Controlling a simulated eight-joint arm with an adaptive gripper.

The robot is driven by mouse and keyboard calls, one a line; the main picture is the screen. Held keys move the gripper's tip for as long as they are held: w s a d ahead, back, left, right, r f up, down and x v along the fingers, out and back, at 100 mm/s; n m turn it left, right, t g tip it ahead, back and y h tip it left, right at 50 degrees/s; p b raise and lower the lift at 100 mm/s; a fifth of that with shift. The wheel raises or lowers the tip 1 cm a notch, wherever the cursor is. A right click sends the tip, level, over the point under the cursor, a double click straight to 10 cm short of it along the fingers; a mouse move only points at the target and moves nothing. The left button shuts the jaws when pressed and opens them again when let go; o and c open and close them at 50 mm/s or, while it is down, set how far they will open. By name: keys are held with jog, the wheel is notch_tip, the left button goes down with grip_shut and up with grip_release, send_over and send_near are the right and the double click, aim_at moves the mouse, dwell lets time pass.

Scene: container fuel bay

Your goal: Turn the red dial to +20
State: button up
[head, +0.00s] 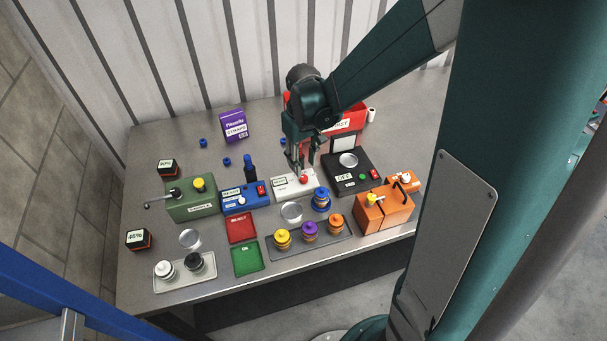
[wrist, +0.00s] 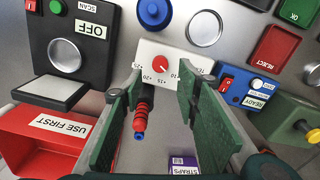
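The red dial (head: 303,180) sits on a white box (head: 283,188) near the middle of the table. In the wrist view the round red dial (wrist: 160,67) shows on its white panel (wrist: 147,49), with small scale marks along the panel edge. The marks appear upside down, and I cannot read the dial's setting for certain. My gripper (head: 300,166) points down just above the dial. In the wrist view my gripper (wrist: 162,84) has its two green-padded fingers apart, one on each side of the dial, with nothing held between them. I cannot tell whether the fingertips touch the dial.
A black scan device (head: 346,172) stands right of the white box, and a blue box (head: 243,201) with a red switch stands left. A red USE FIRST bin (wrist: 42,137) is behind. A grey tray (head: 335,242) holds colored knobbed pieces in front.

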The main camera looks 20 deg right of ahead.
aim_at(304, 177)
jog(key=shift+f, duration=3.25)
jog(key=c, duration=0.9)
